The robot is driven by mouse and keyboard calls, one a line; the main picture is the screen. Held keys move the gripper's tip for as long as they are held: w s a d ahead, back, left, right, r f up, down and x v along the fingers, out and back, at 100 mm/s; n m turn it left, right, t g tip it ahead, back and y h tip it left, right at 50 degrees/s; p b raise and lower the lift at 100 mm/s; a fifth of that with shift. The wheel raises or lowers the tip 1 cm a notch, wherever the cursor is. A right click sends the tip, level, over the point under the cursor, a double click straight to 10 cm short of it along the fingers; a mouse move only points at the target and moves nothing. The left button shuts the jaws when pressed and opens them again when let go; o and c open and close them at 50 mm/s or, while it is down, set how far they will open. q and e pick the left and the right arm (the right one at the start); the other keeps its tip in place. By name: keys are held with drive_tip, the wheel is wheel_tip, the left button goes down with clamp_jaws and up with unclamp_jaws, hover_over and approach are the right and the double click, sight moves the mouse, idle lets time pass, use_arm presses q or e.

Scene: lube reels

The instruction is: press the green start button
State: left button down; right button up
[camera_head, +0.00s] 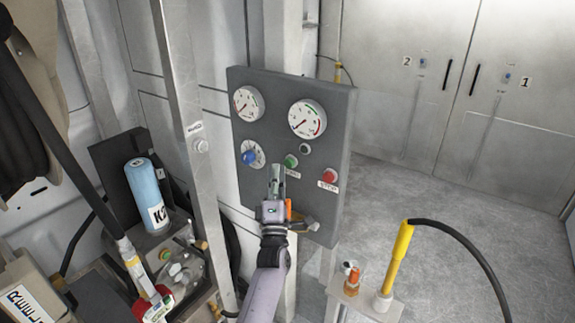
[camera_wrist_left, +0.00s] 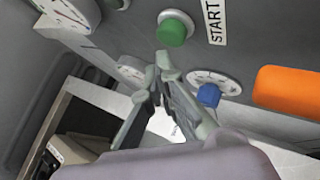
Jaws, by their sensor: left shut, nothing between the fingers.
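The green start button (camera_head: 291,161) sits on a grey control panel (camera_head: 338,130), left of the red stop button (camera_head: 328,177). In the left wrist view the green button (camera_wrist_left: 174,28) is beside a START label (camera_wrist_left: 214,22). My left gripper (camera_head: 277,169) is just below and left of the green button in the head view. In the wrist view its closed fingertips (camera_wrist_left: 163,66) are empty and close to the button. I cannot tell whether they touch it. My right gripper is in neither view.
Two round gauges (camera_head: 307,118) and a blue knob (camera_head: 249,157) are on the panel. An orange handle (camera_wrist_left: 290,90) shows near the gripper in the wrist view. A yellow nozzle (camera_head: 398,255) with a black hose stands at the lower right. A metal post (camera_head: 182,110) stands left of the panel.

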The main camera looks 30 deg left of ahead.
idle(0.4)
use_arm(q)
drive_tip(key=shift+w, duration=0.1)
idle(0.3)
drive_tip(key=shift+w+b, duration=0.35)
drive_tip(key=shift+w+b, duration=0.45)
idle(0.7)
drive_tip(key=shift+s, duration=0.15)
drive_tip(key=shift+s+p, duration=0.5)
drive_tip(key=shift+s, duration=0.25)
